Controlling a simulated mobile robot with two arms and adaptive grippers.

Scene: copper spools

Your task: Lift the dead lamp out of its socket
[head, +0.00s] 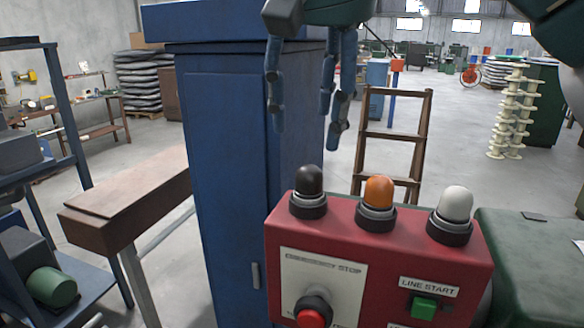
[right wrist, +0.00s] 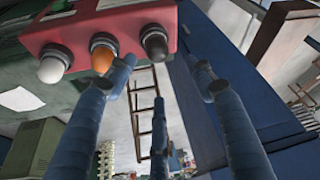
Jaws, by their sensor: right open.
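A red control box (head: 378,262) carries three domed lamps in dark ring sockets along its top. The left lamp is dark, almost black (head: 310,180); the middle lamp is orange (head: 379,190); the right lamp is white (head: 456,203). The dark lamp sits upright in its socket and looks like the dead one. My right gripper (head: 307,125) hangs above the dark lamp, fingers down, open and empty. In the right wrist view the dark lamp (right wrist: 153,42) shows between the spread fingertips, apart from them. My left gripper is not in view.
A tall blue cabinet (head: 228,180) stands close behind and left of the box. A brown bench (head: 125,205) is at the left, and a wooden ladder (head: 392,136) is behind. A green surface (head: 535,265) lies right of the box. Open floor lies beyond.

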